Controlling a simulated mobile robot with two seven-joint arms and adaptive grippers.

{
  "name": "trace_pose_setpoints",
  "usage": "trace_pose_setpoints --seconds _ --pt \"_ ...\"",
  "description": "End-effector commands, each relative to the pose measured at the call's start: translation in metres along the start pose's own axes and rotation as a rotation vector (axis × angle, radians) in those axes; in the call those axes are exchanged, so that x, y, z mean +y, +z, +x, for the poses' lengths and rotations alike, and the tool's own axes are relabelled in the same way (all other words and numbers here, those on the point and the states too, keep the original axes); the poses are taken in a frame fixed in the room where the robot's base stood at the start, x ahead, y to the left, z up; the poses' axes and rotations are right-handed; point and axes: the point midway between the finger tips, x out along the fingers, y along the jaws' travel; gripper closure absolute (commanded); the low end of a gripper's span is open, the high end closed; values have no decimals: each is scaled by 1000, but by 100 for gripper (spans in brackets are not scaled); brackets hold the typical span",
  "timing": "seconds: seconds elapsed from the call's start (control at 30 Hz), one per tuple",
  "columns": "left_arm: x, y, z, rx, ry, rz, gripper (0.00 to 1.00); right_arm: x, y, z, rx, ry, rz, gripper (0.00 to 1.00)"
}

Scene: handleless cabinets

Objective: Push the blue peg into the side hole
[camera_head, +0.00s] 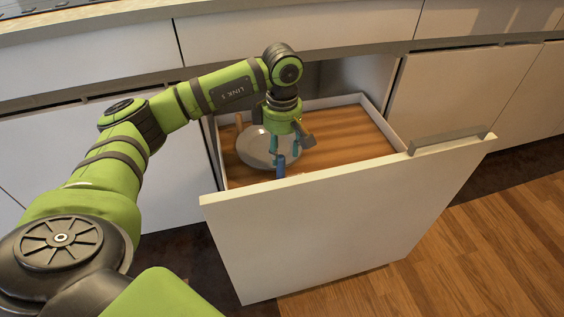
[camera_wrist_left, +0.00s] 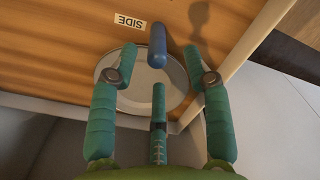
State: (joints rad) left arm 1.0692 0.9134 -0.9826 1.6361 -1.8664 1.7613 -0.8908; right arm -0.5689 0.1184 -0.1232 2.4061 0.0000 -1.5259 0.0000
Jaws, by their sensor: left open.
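The blue peg (camera_head: 280,167) stands in the open drawer, near the inner side of its front panel. It also shows in the left wrist view (camera_wrist_left: 157,42), between and just beyond my spread fingers. My left gripper (camera_head: 284,151) points down into the drawer with its teal fingers apart; in the wrist view (camera_wrist_left: 157,68) they are open and hold nothing. A "SIDE" label (camera_wrist_left: 129,22) lies on the wooden drawer floor beside the peg. I cannot make out the side hole itself. My right gripper is not in view.
A round grey plate (camera_head: 253,152) lies in the drawer under my left gripper. The drawer's white front panel (camera_head: 340,220) has a grey bar (camera_head: 449,140) on its top edge. The right part of the drawer floor (camera_head: 355,137) is bare. White cabinets surround it.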

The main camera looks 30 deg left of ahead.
Motion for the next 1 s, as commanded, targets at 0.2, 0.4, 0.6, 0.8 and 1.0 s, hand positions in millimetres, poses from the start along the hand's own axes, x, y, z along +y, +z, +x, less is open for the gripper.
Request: trace_pose_setpoints --seconds 0.2,0.4,0.6,0.8,1.0 --pt "0 0 -23 0 0 0 51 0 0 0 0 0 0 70" --pt "0 0 -26 0 -1 0 51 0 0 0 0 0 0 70" --pt "0 0 -26 0 -1 0 51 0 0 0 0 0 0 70" --pt "0 0 -26 0 -1 0 51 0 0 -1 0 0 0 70" --pt "0 0 -66 0 1 0 51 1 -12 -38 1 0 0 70"
